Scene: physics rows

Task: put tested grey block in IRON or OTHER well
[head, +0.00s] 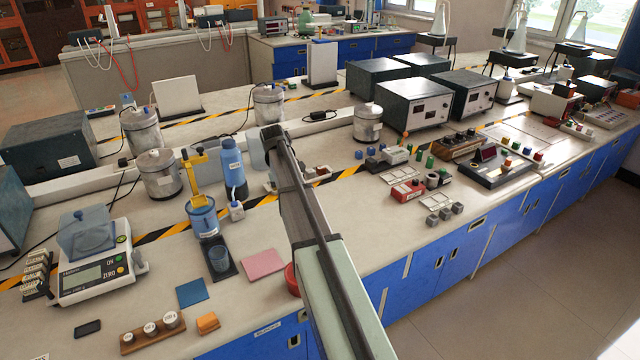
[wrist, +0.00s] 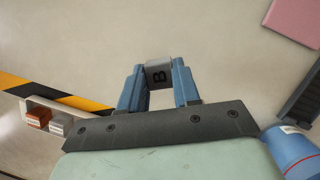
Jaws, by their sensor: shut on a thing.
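In the wrist view my gripper (wrist: 158,67) is shut on a small grey block (wrist: 159,75). In the head view my arm hides the fingers and the held block. No well marked IRON or OTHER can be read in either view. Several other small grey blocks (head: 445,214) stand near the bench's front edge, right of my arm in the head view.
In the wrist view a pale strip with a brown-orange block (wrist: 38,117) lies at left by the striped tape (wrist: 85,97). A blue container (wrist: 292,150) is at lower right. A pink pad (head: 263,263) and blue bottle (head: 233,165) stand left of my arm.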

